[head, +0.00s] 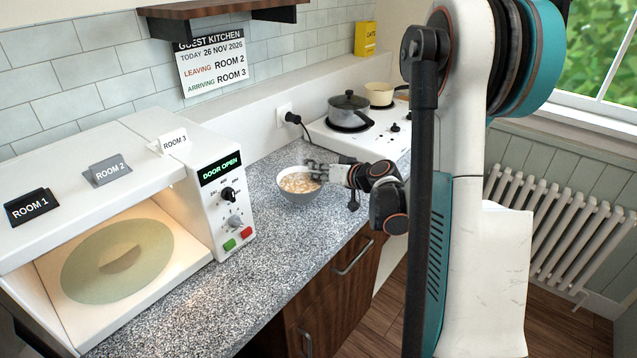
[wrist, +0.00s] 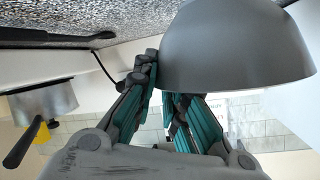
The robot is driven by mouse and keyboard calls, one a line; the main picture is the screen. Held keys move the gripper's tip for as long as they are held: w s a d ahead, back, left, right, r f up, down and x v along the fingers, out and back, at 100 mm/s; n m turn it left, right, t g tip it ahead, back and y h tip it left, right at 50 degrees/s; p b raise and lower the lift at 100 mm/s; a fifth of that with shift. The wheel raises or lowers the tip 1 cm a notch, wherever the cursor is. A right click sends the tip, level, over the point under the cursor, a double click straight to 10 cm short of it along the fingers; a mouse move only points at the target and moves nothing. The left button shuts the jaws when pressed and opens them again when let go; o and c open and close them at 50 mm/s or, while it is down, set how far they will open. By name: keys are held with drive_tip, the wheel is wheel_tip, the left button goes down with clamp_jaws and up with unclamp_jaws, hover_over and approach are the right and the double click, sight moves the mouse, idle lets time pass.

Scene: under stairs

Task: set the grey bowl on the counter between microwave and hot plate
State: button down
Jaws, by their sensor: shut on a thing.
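The grey bowl (head: 299,196), filled with pale food, is upright at the counter (head: 175,311) between the microwave (head: 219,190) and the white hot plate (head: 352,146). My gripper (head: 315,170) is shut on the bowl's right rim; in the wrist view my gripper (wrist: 165,82) has one finger against the outside of the bowl (wrist: 235,45) and one behind the rim. The wrist view is upside down, with the counter at the top. I cannot tell whether the bowl's base touches the counter. The microwave door is open, with a round turntable (head: 90,277) inside.
A lidded grey pot (head: 348,112) and a cream pot (head: 379,94) stand on the hot plate. A plug with a black cord (head: 293,118) is on the wall behind. The counter in front of the microwave is clear. A shelf (head: 222,12) hangs above.

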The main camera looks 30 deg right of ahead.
drive_tip(key=shift+f+b, duration=0.4)
drive_tip(key=shift+f, duration=1.1)
drive_tip(key=shift+f, duration=0.15)
drive_tip(key=c, duration=1.6)
unclamp_jaws()
drive_tip(key=shift+c, duration=0.2)
drive_tip(key=shift+r, duration=0.2)
drive_tip(key=p+v, duration=0.2)
drive_tip(key=v, duration=1)
drive_tip(key=shift+p, duration=0.4)
